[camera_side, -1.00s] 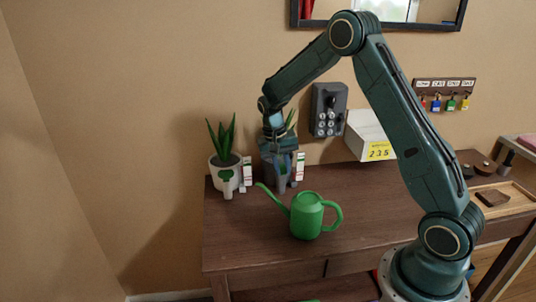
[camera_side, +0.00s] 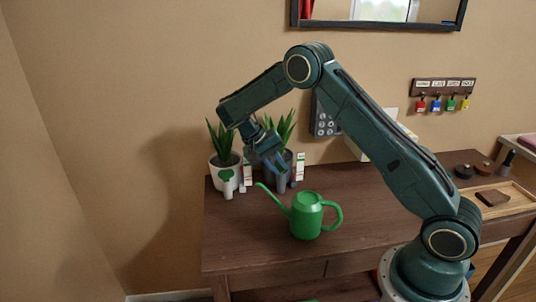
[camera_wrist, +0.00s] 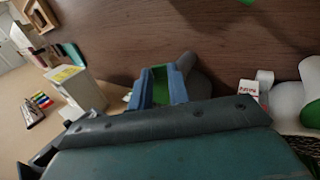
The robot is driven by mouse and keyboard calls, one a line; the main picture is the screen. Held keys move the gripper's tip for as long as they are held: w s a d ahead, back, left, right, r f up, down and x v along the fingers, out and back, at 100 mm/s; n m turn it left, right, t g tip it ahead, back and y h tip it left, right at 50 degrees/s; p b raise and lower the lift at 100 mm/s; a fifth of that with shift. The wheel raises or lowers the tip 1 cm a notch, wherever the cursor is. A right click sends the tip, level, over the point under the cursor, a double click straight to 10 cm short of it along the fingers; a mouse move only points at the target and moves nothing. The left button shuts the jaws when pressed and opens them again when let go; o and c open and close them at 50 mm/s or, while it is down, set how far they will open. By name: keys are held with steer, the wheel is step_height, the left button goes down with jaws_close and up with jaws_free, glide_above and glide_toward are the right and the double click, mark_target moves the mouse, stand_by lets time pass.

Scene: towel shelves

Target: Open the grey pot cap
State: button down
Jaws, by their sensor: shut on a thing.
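The grey pot (camera_side: 288,160) with a spiky plant stands near the wall at the back left of the table. My gripper (camera_side: 280,168) is at the front of this pot, tilted down, and hides much of it. My gripper's blue fingers show in the wrist view (camera_wrist: 160,85), with green between and beside them. A grey rounded part (camera_wrist: 205,88) shows just right of the fingers. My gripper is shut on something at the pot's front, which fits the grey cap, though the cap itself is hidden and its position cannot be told.
A white pot (camera_side: 216,178) with a green leaf mark stands close on the left. A green watering can (camera_side: 307,215) stands in front and to the right. White-red packets (camera_side: 300,166) stand beside the pots. A keypad (camera_side: 325,122) is on the wall.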

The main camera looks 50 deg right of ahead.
steer(key=shift+w+d+r+g+h, duration=0.15)
steer(key=shift+w+g+h, duration=0.15)
steer(key=shift+w+h, duration=0.15)
stand_by(0.5)
steer(key=c, duration=1.3)
jaws_free()
steer(key=shift+s, duration=0.1)
steer(key=shift+s+d+f+t+y, duration=0.15)
steer(key=shift+s+t+y, duration=0.1)
steer(key=shift+t+y, duration=0.35)
steer(key=shift+s+d+f+t+y, duration=0.15)
steer(key=shift+s+t+y, duration=0.1)
steer(key=shift+t+y, duration=0.3)
steer(key=shift+r, duration=0.1)
